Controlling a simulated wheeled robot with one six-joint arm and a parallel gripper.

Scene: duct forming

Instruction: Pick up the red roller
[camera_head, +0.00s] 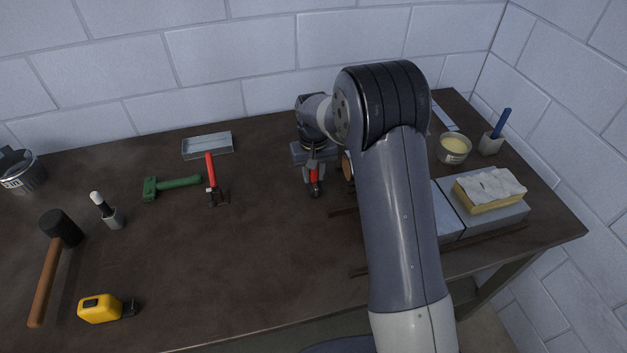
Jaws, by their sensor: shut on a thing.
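My gripper (313,172) hangs down over the middle of the dark table (250,260). It is shut on the red roller (315,178), whose red body shows between the fingers with a dark end at the lower side. The gripper hides part of it, and I cannot tell whether it touches the table. A second red-handled tool (210,166) with a dark head lies to the left, apart from the gripper.
Left are a green tool (172,187), a metal tray (207,146), a mallet (52,255), a yellow tape measure (101,308) and a brush (107,211). The front middle is clear.

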